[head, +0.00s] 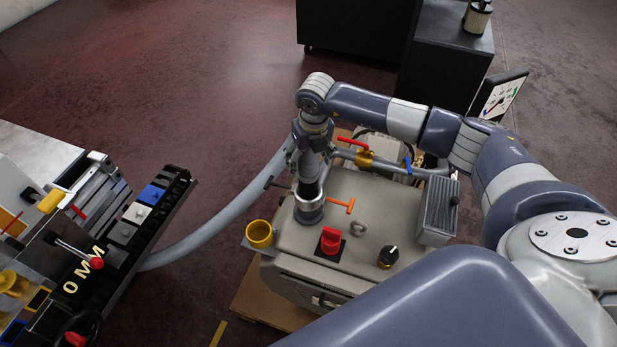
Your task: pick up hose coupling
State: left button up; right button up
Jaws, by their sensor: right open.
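What looks like the hose coupling (309,188) is a grey and dark upright cylinder with a silver collar at its foot. It stands on top of a grey-beige machine housing (295,262). My right gripper (311,152) points down over its upper part, open, with its fingers on either side. Whether the fingers touch it cannot be told, as the gripper hides its top. A grey hose (222,222) curves up from the lower left and passes out of sight near the gripper. My left gripper is not in view.
A brass valve with a red lever (353,143) is behind. A black-edged bench (150,240) stands left.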

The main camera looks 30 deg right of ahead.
aim_at(308, 180)
jog(key=f+p, duration=0.1)
jog(key=f, duration=0.2)
jog(key=shift+w+a+f+p, duration=0.15)
jog(key=shift+w+f+p, duration=0.05)
jog(key=shift+f+p, duration=0.15)
jog(key=shift+f, duration=0.4)
jog(key=shift+w+f, duration=0.2)
jog(key=shift+f, duration=0.3)
jog(key=shift+r, duration=0.1)
jog(key=c, duration=1.3)
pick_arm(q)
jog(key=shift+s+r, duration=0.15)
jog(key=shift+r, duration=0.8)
pick_arm(e)
jog(key=shift+c, duration=1.1)
